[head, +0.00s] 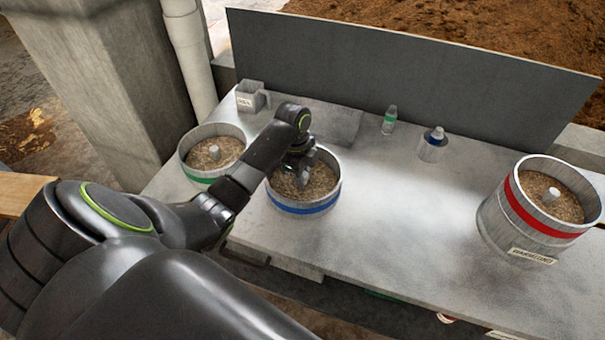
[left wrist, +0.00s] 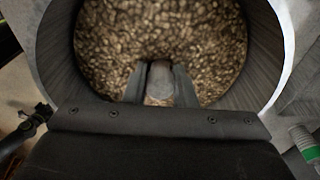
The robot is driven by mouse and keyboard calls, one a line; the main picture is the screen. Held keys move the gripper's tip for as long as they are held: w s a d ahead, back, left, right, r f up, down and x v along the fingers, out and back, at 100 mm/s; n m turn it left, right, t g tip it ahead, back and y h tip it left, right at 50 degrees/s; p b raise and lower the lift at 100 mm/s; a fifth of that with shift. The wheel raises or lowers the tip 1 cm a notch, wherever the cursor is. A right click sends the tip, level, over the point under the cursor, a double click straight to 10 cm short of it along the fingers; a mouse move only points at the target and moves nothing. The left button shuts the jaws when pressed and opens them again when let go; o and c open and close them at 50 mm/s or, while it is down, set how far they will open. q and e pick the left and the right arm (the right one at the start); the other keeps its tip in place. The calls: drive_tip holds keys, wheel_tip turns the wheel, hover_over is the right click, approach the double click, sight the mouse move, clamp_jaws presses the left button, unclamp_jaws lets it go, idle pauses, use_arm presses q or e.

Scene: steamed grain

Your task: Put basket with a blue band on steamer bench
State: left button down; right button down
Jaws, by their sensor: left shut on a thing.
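The basket with a blue band (head: 303,209) stands on the grey bench top, in the middle left of the head view, filled with brown grain. My left gripper (head: 302,178) reaches down into it from above and is shut on the knob at its centre. In the left wrist view the knob (left wrist: 160,82) sits between the two fingers, with grain (left wrist: 110,40) all around and the basket wall (left wrist: 262,60) beyond. My right gripper is in neither view. I cannot tell which part of the bench is the steamer bench.
A green-banded basket (head: 199,177) stands close on the left. A red-banded, labelled basket (head: 520,223) stands at the far right. A small grey box (head: 247,100), a green-labelled bottle (head: 389,121) and a blue-labelled bottle (head: 432,146) stand farther back, before a tall dark panel (head: 420,85). The bench's middle (head: 410,220) is clear.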

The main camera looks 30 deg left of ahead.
use_arm(q)
drive_tip(key=shift+r, duration=0.1)
drive_tip(key=c, duration=1.6)
unclamp_jaws()
drive_tip(key=shift+c, duration=0.2)
drive_tip(key=o, duration=0.5)
drive_tip(key=shift+c, duration=0.2)
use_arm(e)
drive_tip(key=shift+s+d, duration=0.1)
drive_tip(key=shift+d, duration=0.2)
